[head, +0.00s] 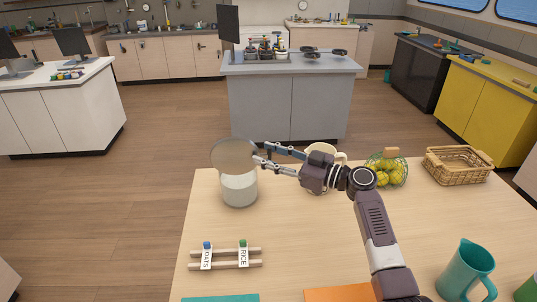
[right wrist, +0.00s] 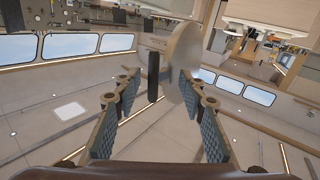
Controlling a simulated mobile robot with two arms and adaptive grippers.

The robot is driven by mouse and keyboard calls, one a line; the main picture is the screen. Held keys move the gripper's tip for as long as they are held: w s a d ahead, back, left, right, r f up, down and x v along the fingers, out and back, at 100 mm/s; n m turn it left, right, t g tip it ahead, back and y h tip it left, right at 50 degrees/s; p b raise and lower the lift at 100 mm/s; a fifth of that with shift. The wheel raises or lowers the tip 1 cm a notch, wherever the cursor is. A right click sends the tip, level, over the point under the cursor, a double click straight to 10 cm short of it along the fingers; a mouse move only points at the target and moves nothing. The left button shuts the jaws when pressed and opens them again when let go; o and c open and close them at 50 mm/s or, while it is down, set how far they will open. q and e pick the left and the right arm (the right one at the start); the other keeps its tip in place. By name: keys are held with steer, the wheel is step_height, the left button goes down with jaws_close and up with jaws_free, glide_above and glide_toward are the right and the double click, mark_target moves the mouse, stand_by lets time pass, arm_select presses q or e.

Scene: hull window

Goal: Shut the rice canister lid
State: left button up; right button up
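The canister (head: 239,189) is a clear jar with white contents, standing upright near the left edge of the wooden table. Its round lid (head: 233,155) is open, raised and tilted above the jar's mouth. The lid also shows, nearly edge-on, in the right wrist view (right wrist: 184,62), ahead of the fingers. My right gripper (head: 257,152) reaches in from the right with its fingers apart, its tips at or just beside the lid's right edge. I cannot tell whether they touch it. In the right wrist view the fingers (right wrist: 160,82) are spread with nothing clasped. My left gripper is out of view.
A wooden rack (head: 225,265) holds OATS and RICE tags in front. A cream mug (head: 324,150), wire basket of yellow fruit (head: 387,172) and wicker basket (head: 457,166) stand behind and right of my right gripper. A teal pitcher (head: 468,270) is front right. The table's centre is clear.

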jaws_close()
steer(key=shift+w, duration=0.15)
steer(key=shift+w+f+m+g+h+b, duration=0.1)
steer(key=shift+w+m+g+h+b, duration=0.65)
steer(key=shift+w+m+b, duration=0.4)
steer(key=shift+w+f+m+g+h+b, duration=0.1)
steer(key=shift+w+m+g+h+b, duration=0.45)
steer(key=shift+w+m+g+b, duration=0.6)
steer(key=shift+m+t, duration=0.3)
steer(key=shift+d, duration=0.1)
steer(key=shift+o, duration=0.2)
jaws_free()
